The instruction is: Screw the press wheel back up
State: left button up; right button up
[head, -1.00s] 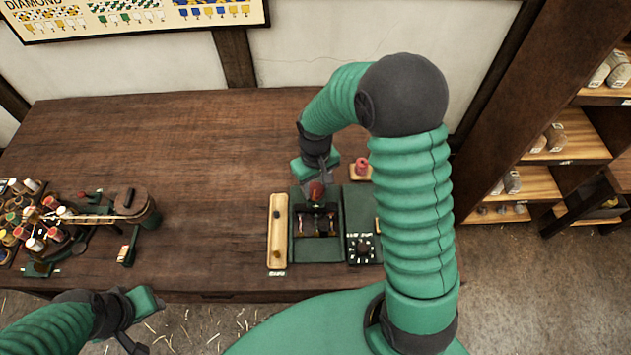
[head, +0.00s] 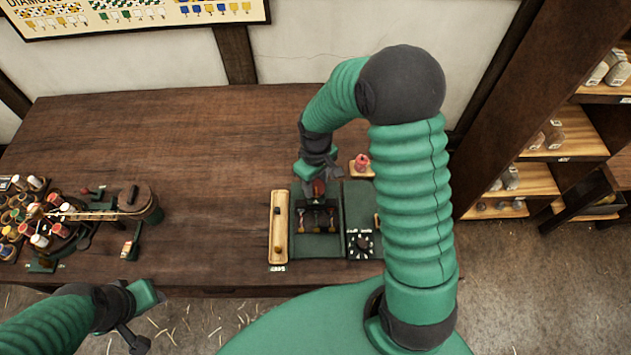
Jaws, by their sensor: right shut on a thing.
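The press stands on a dark green base (head: 317,247) near the front edge of the bench. Its dark frame (head: 318,215) stands at the back of that base. The small reddish press wheel (head: 319,188) is at the top of the frame, partly hidden by my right gripper. My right gripper (head: 318,183) reaches down from behind and is shut on the wheel. My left gripper (head: 145,315) is at the lower left, off the bench's front edge and away from the press.
A wooden tray (head: 278,228) lies left of the press. A round bobbin device (head: 50,222) stands far left. The bench (head: 200,150) between is clear.

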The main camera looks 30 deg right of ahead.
aim_at(316, 185)
jog(key=o, duration=1.4)
jog(key=shift+s+f, duration=0.1)
jog(key=shift+r, duration=0.4)
notch_tip(316, 185, up, 16)
jog(key=shift+b, duration=0.35)
jog(key=shift+d, duration=0.1)
jog(key=s+a+f+m+t, duration=0.2)
jog(key=s+a+f, duration=0.5)
jog(key=f, duration=0.3)
jog(key=shift+s+m+t, duration=0.3)
jog(key=shift+s+m, duration=0.1)
jog(key=shift+s, duration=0.5)
